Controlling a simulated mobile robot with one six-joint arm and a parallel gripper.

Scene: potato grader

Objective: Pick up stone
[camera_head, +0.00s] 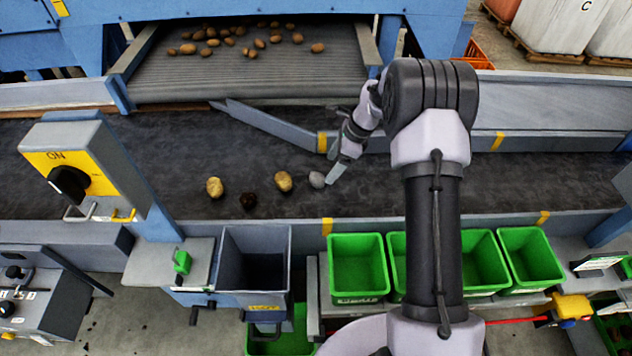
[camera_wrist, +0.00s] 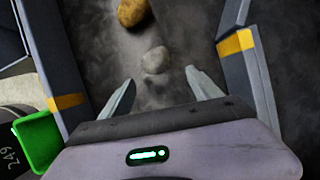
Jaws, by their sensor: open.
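A round grey stone (camera_head: 317,179) lies on the dark belt, at the right end of a loose row of lumps. In the wrist view the stone (camera_wrist: 156,60) lies ahead of the two fingertips, roughly midway between their lines. My gripper (camera_head: 337,172) is low over the belt, close to the right of the stone. In the wrist view my gripper (camera_wrist: 160,84) has its fingers spread apart with nothing between them. A yellow-brown potato (camera_wrist: 132,12) lies just beyond the stone; it is also in the head view (camera_head: 283,181).
Another potato (camera_head: 214,187) and a dark lump (camera_head: 248,200) lie left on the belt. A slanted blue-grey guide (camera_head: 268,124) stands behind. Green bins (camera_head: 357,268) and a grey chute (camera_head: 254,238) line the front edge. A switch box (camera_head: 75,170) stands left.

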